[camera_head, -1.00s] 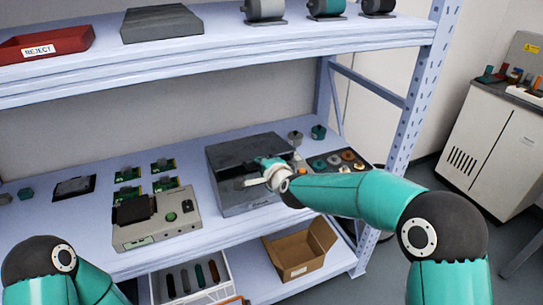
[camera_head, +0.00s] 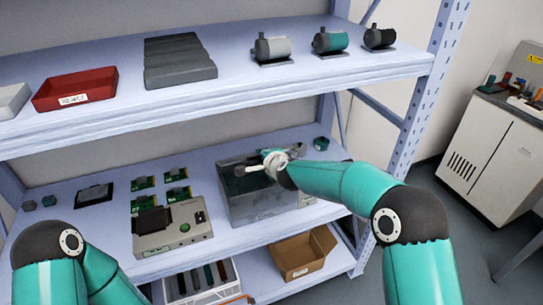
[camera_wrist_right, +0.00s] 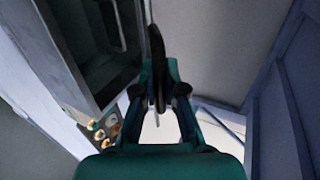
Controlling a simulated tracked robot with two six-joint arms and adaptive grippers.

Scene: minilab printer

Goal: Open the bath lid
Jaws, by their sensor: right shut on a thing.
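The bath (camera_head: 262,208) is a grey box on the middle shelf, right of centre in the head view. Its dark lid (camera_head: 240,178) looks tilted up, but the arm covers part of it and its exact angle is unclear. My right gripper (camera_head: 254,168) is at the lid's upper edge. In the right wrist view my right gripper (camera_wrist_right: 158,100) is shut on a thin dark part, seemingly of the lid (camera_wrist_right: 156,45). A dark hollow of the bath (camera_wrist_right: 100,45) shows at upper left there. My left gripper is outside the frame; only its arm shows.
A control box (camera_head: 172,232) with a green button and several green boards stand left of the bath. A cardboard box (camera_head: 302,254) is on the shelf below. The upper shelf (camera_head: 230,100) overhangs the bath, and a post (camera_head: 409,125) stands to the right.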

